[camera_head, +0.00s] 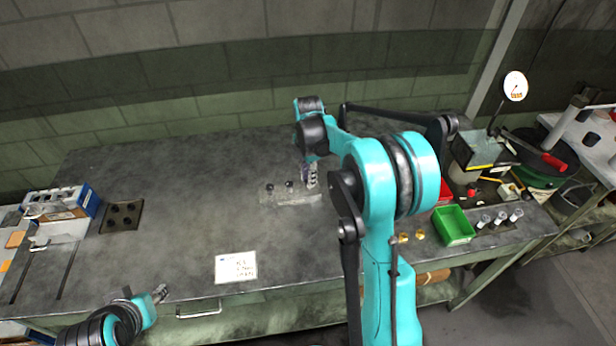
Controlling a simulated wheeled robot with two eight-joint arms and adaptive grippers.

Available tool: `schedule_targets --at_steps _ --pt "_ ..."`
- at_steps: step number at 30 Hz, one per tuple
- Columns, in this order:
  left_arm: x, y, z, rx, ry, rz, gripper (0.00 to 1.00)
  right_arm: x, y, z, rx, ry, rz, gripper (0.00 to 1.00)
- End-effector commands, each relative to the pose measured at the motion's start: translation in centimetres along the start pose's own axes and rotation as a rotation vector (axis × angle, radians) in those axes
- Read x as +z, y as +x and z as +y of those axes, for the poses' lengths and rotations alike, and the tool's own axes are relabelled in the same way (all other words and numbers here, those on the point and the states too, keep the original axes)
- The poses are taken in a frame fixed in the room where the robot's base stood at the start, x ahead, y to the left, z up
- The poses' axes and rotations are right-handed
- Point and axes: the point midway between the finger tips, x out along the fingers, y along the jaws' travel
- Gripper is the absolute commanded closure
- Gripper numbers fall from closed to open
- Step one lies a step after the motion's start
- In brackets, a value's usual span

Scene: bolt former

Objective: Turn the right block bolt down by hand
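A light grey block (300,198) lies on the middle of the dark bench. Two dark bolt heads stand on it, the left one (269,187) and another (289,184) beside it. My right gripper (311,180) points down at the right end of the block, where the right bolt would be hidden by the fingers. Its fingers are too small to tell whether they are shut or touch a bolt. My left gripper (160,293) is at the front left edge of the bench, far from the block; its fingertips look close together, but their state is unclear.
A white sheet (235,267) lies near the front edge. A dark plate with holes (121,217) lies at left. A green bin (453,225), brass pieces (419,235) and clear cups (500,218) stand at right. My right arm covers the bench right of the block.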

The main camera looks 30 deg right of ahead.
Motion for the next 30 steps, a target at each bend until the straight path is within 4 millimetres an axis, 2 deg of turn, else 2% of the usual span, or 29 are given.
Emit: schedule_targets --at_steps 11,17,30 --pt "-0.03 -0.04 0.0 0.0 0.0 0.0 0.6 0.0 -0.02 0.01 0.0 0.014 0.0 1.0" --pt "-0.16 -0.23 0.0 0.0 0.0 0.0 0.6 0.0 -0.05 0.02 0.0 0.087 0.0 1.0" --pt "-0.67 -0.94 0.0 0.0 0.0 0.0 0.6 0.01 -0.11 0.08 0.0 0.46 0.0 1.0"
